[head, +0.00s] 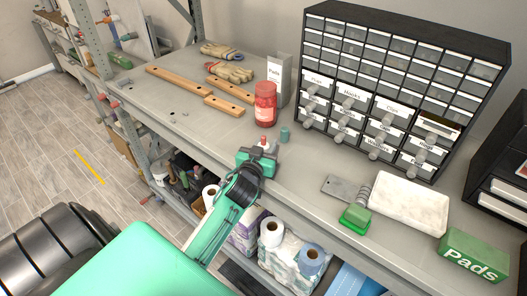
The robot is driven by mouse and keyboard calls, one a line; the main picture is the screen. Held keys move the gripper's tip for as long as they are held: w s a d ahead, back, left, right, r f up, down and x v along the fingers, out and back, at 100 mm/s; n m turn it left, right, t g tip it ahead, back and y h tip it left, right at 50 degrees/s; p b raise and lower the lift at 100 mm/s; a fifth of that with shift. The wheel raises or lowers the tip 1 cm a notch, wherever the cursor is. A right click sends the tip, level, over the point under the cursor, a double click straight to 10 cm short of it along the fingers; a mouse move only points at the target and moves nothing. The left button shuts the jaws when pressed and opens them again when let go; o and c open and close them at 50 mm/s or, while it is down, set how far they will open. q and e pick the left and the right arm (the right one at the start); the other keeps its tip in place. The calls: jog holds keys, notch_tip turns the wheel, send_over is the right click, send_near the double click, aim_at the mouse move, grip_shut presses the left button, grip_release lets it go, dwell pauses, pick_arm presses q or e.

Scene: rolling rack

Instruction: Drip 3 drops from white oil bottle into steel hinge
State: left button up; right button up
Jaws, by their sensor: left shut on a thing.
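My left gripper (262,153) is over the front edge of the grey shelf top and shut on the white oil bottle (265,146). Little of the bottle shows: a pale upper part and a red tip pointing up, with the rest hidden by the gripper. The steel hinge (339,188) looks like a flat grey plate with holes, lying on the shelf to the right of the gripper and apart from it. A ribbed grey part (363,193) is at its right end. My right gripper is not in view.
A green block (355,216), a white tray (408,203) and a green Pads box (474,256) are near the hinge. A small teal cylinder (285,134) and a red jar (265,104) stand behind the gripper. A drawer cabinet (400,75) stands at the back.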

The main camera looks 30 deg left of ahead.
pick_arm(q)
jog(key=shift+r, duration=0.45)
notch_tip(320, 180, up, 19)
jog(key=b, duration=0.1)
jog(key=shift+b, duration=0.35)
dwell(0.4)
